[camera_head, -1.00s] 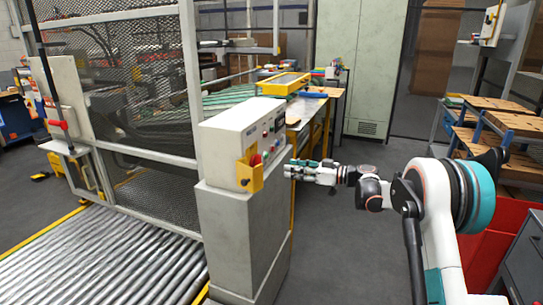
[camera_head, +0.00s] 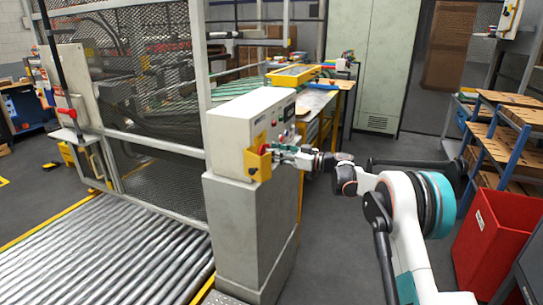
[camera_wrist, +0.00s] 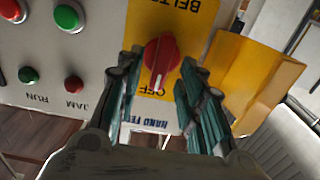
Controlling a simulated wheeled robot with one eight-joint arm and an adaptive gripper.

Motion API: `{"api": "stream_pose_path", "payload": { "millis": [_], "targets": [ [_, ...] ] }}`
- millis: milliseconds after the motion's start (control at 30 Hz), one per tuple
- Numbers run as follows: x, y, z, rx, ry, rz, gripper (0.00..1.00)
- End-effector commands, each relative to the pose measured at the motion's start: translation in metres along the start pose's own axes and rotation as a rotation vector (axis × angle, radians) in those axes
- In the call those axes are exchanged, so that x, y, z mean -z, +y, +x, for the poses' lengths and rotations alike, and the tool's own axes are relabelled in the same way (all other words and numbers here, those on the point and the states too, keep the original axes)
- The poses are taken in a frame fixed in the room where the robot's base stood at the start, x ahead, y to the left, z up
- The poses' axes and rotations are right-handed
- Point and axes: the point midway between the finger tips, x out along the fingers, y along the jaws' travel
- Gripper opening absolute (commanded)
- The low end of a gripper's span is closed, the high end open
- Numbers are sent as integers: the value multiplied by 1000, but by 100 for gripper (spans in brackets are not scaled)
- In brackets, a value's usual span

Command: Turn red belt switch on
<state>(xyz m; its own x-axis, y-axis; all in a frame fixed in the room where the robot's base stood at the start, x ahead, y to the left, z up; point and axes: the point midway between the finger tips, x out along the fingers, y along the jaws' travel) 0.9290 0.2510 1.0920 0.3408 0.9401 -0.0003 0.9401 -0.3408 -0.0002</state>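The red belt switch (camera_wrist: 161,62) is a rotary knob on a yellow plate marked "BELT" and "OFF" in the wrist view, where the lettering appears upside down. The knob's pale pointer line lies toward the "OFF" lettering. My gripper (camera_wrist: 157,80) is open, with one teal-lined finger on each side of the knob; contact is not clear. In the head view my gripper (camera_head: 276,152) is at the front of the white control box (camera_head: 233,133), beside the yellow guard (camera_head: 258,163). The knob is mostly hidden there.
Green (camera_wrist: 68,17) and red buttons sit left of the switch, with lamps labelled "RUN" and "JAM". The yellow guard (camera_wrist: 258,75) stands close at the right. The box rests on a grey pedestal (camera_head: 250,220) beside the roller conveyor (camera_head: 110,265). A red bin (camera_head: 492,235) stands at right.

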Motion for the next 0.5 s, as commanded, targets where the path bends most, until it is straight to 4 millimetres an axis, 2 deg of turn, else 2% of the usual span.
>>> {"api": "stream_pose_path", "payload": {
  "millis": [200, 500],
  "targets": [
    [0, 0, 18, 0, 0, 0, 35],
    [0, 0, 19, 0, 0, 0, 35]
  ]
}}
